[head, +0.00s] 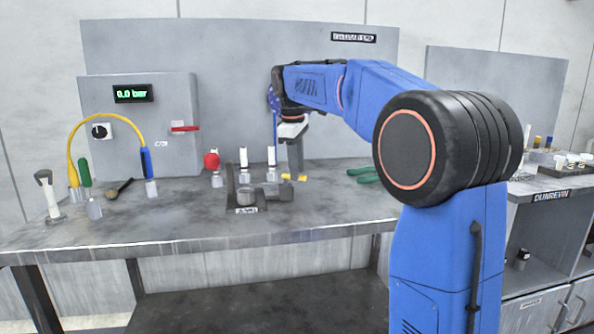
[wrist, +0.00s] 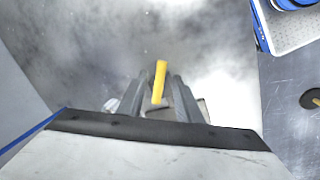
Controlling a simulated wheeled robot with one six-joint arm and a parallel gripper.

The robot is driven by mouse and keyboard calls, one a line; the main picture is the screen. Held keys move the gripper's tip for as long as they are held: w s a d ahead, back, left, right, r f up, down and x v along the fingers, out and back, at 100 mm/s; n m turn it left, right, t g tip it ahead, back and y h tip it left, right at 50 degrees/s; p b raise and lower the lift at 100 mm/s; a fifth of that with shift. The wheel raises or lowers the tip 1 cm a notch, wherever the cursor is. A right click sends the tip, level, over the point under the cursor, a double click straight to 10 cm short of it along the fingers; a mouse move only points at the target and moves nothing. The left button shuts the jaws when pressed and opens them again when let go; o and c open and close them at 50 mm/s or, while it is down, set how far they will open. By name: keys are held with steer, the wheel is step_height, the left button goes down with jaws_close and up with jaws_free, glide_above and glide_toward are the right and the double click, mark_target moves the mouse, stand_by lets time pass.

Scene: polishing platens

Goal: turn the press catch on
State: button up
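I take the press catch to be the yellow bar (head: 302,178) by the small dark press (head: 245,198) on the bench; its label is too small to read surely. My gripper (head: 295,170) points down over the bar, with yellow showing on both sides of the fingers in the head view. In the wrist view the yellow bar (wrist: 159,82) lies between the two grey fingers of my gripper (wrist: 159,85). The fingers look parted, with a gap beside the bar. The bar's lower end and its pivot are hidden.
A red-knobbed post (head: 212,161) and white-topped posts (head: 271,157) stand behind the press. A panel (head: 140,110) reading 0.0 bar has a black knob (head: 99,131) and a red handle (head: 185,127). Green-handled pliers (head: 363,175) lie right. The bench front (head: 120,225) is clear.

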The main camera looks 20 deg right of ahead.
steer(key=shift+f, duration=0.45)
jaws_close()
steer(key=shift+m, duration=0.3)
steer(key=a+m, duration=0.1)
steer(key=m, duration=0.2)
steer(key=a+m+g, duration=0.1)
steer(key=m, duration=0.3)
steer(key=a+m+g, duration=0.1)
steer(key=m, duration=0.3)
steer(key=shift+s+a+h, duration=0.3)
steer(key=shift+a+h, duration=0.1)
steer(key=shift+m, duration=0.3)
